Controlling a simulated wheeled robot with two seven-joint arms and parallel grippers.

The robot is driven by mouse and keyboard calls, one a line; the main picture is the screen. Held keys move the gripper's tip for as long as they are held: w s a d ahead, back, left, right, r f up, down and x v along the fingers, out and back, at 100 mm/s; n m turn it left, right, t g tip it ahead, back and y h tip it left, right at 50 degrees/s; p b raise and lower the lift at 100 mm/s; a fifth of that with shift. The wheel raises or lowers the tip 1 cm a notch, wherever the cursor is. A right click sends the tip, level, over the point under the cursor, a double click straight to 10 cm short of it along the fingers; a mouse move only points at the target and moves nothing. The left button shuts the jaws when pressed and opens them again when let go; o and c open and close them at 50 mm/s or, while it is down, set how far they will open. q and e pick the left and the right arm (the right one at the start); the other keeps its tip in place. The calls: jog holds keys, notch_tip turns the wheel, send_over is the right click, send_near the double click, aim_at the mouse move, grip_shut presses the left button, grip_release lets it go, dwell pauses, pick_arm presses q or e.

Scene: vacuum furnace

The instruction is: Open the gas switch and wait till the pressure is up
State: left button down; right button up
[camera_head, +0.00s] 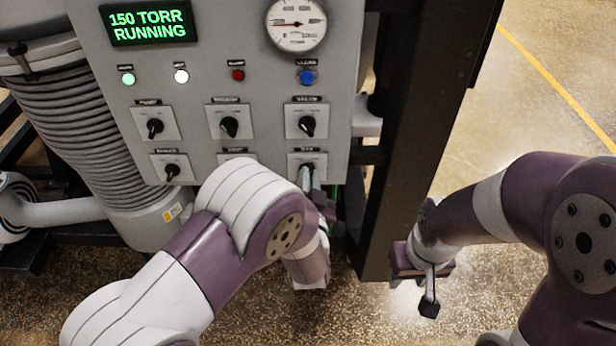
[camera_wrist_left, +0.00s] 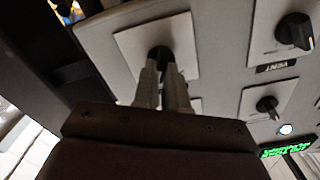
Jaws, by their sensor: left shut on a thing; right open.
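The lower-right rotary switch (camera_head: 309,166) on the grey control panel has a black knob on a white plate; its label is too blurred to read. My left gripper (camera_head: 312,184) is at this switch, its fingers shut on the black knob. In the left wrist view, both fingers (camera_wrist_left: 164,82) close around the knob (camera_wrist_left: 159,54), hiding its lower part. The pressure display (camera_head: 150,23) reads "150 TORR RUNNING" in green. The round gauge (camera_head: 296,24) has a red needle pointing left. My right gripper (camera_head: 428,290) is open and empty, right of the dark post.
Other knobs sit close by, including the upper-right switch (camera_head: 307,126) above and the lower-left switch (camera_head: 172,171). A dark post (camera_head: 415,130) stands right of the panel. A ribbed hose (camera_head: 75,125) is on the left. Open floor (camera_head: 545,100) lies at right.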

pick_arm(q)
jog(key=shift+m, duration=0.5)
jog(key=c, duration=1.2)
grip_release()
jog(key=s+b, duration=0.1)
jog(key=s, duration=1.1)
jog(key=shift+s+b, duration=0.3)
jog(key=shift+s, duration=0.05)
jog(key=shift+w, duration=0.1)
